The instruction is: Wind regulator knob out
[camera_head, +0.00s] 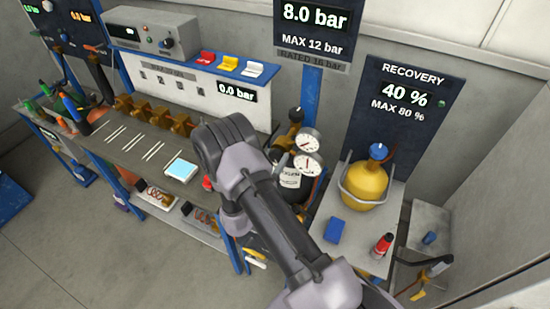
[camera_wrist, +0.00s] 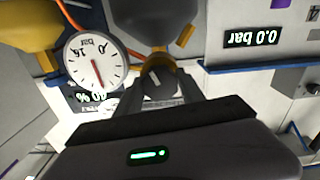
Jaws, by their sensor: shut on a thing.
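In the wrist view, which is upside down, my gripper (camera_wrist: 158,92) has its two dark fingers on either side of the regulator knob (camera_wrist: 159,82), shut on it. The knob is dark with a pale line mark, in front of a brass-coloured body. A round white pressure gauge (camera_wrist: 95,62) marked bar sits beside it, with a red needle. In the head view, two gauges (camera_head: 307,143) (camera_head: 307,165) stand on the regulator above a dark cylinder (camera_head: 290,180) with a label. My arm hides the knob there.
Wall displays read 8.0 bar (camera_head: 311,15), 0.0 bar (camera_head: 237,92) and 40 % (camera_head: 405,92). A yellow recovery cylinder (camera_head: 366,182) stands right, with a blue box (camera_head: 334,230) and red canister (camera_head: 382,244) before it. A bench (camera_head: 125,158) with brass fittings lies left.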

